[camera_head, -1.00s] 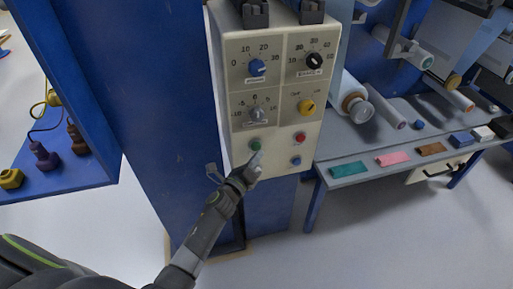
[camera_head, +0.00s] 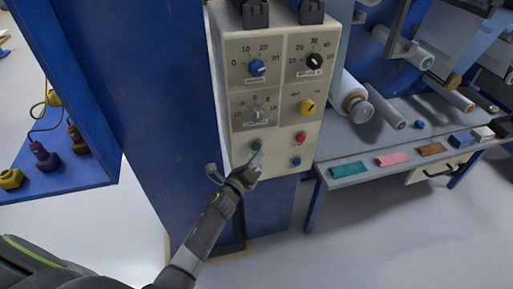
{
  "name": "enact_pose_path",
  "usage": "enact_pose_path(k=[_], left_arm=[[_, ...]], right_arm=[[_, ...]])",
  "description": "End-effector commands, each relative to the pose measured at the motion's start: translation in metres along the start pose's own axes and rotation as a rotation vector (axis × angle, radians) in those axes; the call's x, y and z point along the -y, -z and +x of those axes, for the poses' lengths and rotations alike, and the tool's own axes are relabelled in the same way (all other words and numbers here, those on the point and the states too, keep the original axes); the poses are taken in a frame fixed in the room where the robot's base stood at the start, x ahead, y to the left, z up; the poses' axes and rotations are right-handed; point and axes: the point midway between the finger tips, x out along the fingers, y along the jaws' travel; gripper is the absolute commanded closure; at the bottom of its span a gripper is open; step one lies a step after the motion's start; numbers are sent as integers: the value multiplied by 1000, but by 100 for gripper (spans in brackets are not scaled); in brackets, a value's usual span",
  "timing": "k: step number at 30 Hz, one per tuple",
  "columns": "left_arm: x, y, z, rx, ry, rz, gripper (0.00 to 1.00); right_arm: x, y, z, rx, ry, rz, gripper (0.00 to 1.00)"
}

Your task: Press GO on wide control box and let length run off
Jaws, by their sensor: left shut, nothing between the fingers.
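The wide control box (camera_head: 272,118) is cream-coloured and mounted on a blue post. It has a blue knob (camera_head: 257,68), a black knob (camera_head: 314,61), a grey knob (camera_head: 257,113) and a yellow knob (camera_head: 306,107). Below them are a green button (camera_head: 255,145), a red button (camera_head: 300,138) and a blue button (camera_head: 296,161). My left gripper (camera_head: 257,160) is shut and empty, with its tip at or just below the green button. I cannot tell whether it touches or presses it. My right gripper is not in view.
A blue panel (camera_head: 150,100) stands left of the box. A grey bench (camera_head: 360,140) at right holds film rollers (camera_head: 352,98) and coloured pieces, including a pink one (camera_head: 393,158). A blue shelf at left holds yellow and brown parts. The floor (camera_head: 400,235) at lower right is clear.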

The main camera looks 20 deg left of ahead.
Motion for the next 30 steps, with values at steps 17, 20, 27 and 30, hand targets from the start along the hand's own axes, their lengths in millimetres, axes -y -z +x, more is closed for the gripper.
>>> enact_pose_path(k=[17, 20, 27, 30], left_arm=[[0, 0, 0, 0, 0, 0, 100], [-1, 0, 1, 0, 0, 0, 100], [-4, -4, 6, 0, 0, 0, 100], [-4, -4, 6, 0, 0, -1, 100]], right_arm=[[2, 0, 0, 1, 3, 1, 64], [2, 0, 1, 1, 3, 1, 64], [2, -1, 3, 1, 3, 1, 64], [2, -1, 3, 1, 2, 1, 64]])
